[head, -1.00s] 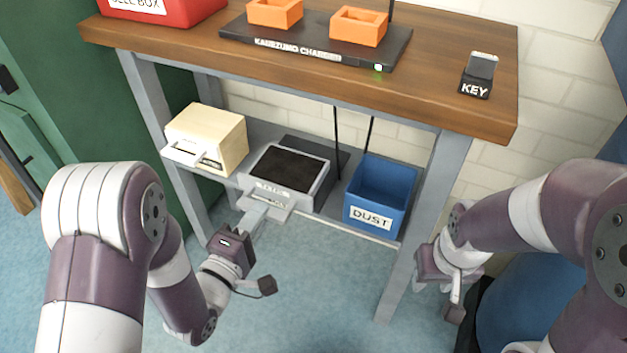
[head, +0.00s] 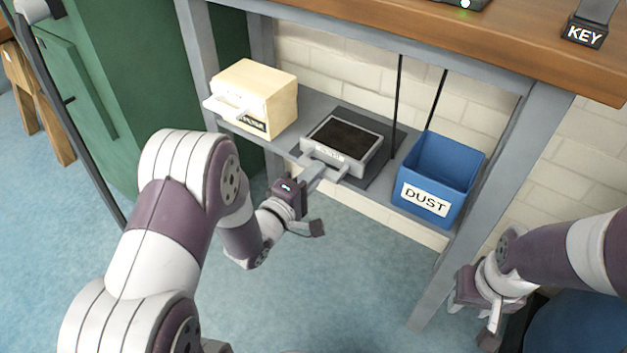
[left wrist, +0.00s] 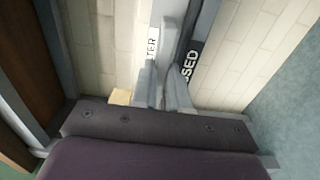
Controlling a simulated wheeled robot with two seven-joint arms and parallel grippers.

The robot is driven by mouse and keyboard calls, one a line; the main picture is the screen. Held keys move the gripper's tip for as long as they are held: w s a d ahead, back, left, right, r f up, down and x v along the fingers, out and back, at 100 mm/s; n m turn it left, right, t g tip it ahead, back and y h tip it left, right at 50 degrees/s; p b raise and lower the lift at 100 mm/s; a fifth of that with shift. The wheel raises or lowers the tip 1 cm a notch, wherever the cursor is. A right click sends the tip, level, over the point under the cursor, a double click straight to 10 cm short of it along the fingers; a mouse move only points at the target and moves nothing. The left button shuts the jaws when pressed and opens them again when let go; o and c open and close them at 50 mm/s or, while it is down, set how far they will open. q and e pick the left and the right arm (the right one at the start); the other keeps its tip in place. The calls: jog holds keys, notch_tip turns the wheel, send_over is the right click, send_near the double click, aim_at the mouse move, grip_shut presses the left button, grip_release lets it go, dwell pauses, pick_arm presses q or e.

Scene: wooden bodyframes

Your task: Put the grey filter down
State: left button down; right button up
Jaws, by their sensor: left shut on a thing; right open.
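The grey filter (head: 343,140), a shallow grey frame with a dark top, is over the dark grey mat (head: 383,172) on the lower shelf. I cannot tell whether it touches the mat. My left gripper (head: 312,178) is shut on the handle at its front. In the left wrist view, the fingers (left wrist: 165,88) are close together below the filter's edge lettered "TER" (left wrist: 153,42). A dark strip lettered "SED" (left wrist: 189,62) shows beside it. My right gripper (head: 478,310) is open and empty, low at the right near the table leg.
A cream box (head: 254,95) with a front handle stands left of the filter on the shelf (head: 305,105). A blue bin (head: 440,180) labelled "DUST" stands to the right. Thin dark cords (head: 397,105) hang behind. The wooden tabletop (head: 545,55) overhangs the shelf.

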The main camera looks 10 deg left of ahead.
pick_arm(q)
jog(key=c, duration=1.5)
grip_release()
jog(key=o, duration=0.4)
